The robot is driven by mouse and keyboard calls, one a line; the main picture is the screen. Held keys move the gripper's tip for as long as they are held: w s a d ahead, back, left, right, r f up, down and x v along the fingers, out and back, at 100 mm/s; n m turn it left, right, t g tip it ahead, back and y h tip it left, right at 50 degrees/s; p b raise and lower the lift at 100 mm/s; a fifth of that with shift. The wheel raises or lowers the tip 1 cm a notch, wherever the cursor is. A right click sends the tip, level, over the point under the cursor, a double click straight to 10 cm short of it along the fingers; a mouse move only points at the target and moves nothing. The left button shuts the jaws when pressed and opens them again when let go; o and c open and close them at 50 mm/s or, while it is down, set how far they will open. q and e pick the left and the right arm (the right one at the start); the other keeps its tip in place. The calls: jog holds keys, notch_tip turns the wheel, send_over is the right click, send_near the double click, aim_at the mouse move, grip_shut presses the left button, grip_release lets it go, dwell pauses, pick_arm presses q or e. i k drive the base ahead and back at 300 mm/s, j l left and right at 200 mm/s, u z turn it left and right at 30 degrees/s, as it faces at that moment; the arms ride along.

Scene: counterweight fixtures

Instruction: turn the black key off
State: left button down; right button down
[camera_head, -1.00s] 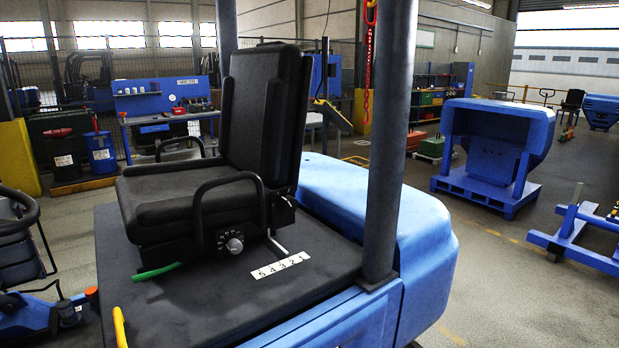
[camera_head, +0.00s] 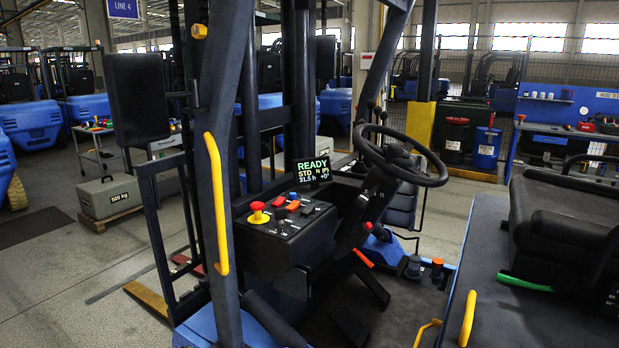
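The forklift's dark control console (camera_head: 285,245) is in the middle of the head view. Small controls stand on its top: a red mushroom button on a yellow base (camera_head: 258,208), a blue-topped knob (camera_head: 293,196), orange-red switches (camera_head: 292,205) and small dark parts. The black key is too small to pick out for certain among the dark parts. A display (camera_head: 311,170) behind the console reads "READY", "STD N (P)" and "31.5 h". Neither of my grippers is in view.
A steering wheel (camera_head: 400,155) stands right of the console. A dark-blue post with a yellow handle (camera_head: 216,203) rises in front at left. The black seat (camera_head: 565,225) is at right.

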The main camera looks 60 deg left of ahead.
aim_at(280, 214)
jog(key=u, duration=1.9)
